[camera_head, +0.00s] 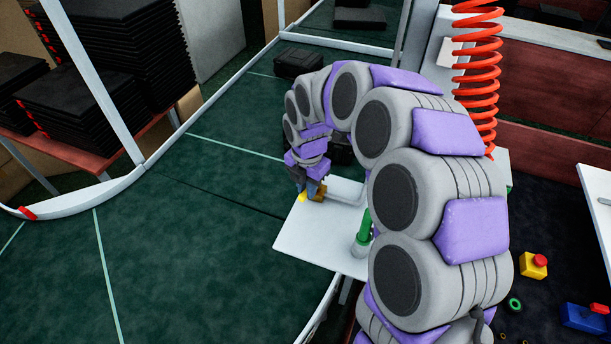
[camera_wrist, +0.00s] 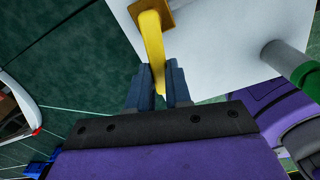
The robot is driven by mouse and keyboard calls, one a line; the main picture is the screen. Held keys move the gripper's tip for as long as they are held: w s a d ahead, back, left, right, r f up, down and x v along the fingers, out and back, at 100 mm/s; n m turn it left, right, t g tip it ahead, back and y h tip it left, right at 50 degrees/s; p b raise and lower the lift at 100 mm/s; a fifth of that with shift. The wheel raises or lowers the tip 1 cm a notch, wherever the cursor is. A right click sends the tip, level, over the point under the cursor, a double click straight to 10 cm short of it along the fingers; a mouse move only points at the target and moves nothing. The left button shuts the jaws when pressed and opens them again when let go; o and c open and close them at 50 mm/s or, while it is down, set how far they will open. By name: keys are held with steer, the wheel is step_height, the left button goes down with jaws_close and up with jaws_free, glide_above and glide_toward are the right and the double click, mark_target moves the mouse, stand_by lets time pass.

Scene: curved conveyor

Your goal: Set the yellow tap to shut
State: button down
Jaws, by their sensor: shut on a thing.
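The yellow tap handle (camera_wrist: 152,45) shows in the wrist view, running down from a brass-coloured fitting (camera_wrist: 156,15) on a white panel. My gripper (camera_wrist: 159,82) has its two dark blue fingers on either side of the handle's lower end, and it is shut on the handle. In the head view, my gripper (camera_head: 309,190) is at the left part of the white panel (camera_head: 310,240). A small bit of the yellow tap (camera_head: 302,197) shows there beside the brass fitting (camera_head: 320,192). My fingers hide most of the handle in that view.
A green-handled fitting (camera_head: 364,228) stands on the panel to the right, close to my arm. A red coiled hose (camera_head: 478,70) hangs behind. A dark green conveyor belt (camera_head: 180,230) with a white rail lies left. A yellow box with a red button (camera_head: 534,265) is far right.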

steer(key=shift+s+d+n+p, duration=0.25)
steer(key=shift+n+p, duration=0.25)
steer(key=shift+n, duration=0.2)
steer(key=shift+s+d+n+p, duration=0.1)
steer(key=shift+d+n+p, duration=0.15)
steer(key=shift+n+p, duration=0.35)
steer(key=shift+f, duration=0.1)
steer(key=c, duration=1)
jaws_free()
steer(key=shift+s+a, duration=0.1)
steer(key=shift+a, duration=0.05)
steer(key=shift+c, duration=0.2)
steer(key=shift+r, duration=0.4)
step_height(320, 180, up, 16)
steer(key=shift+r, duration=0.25)
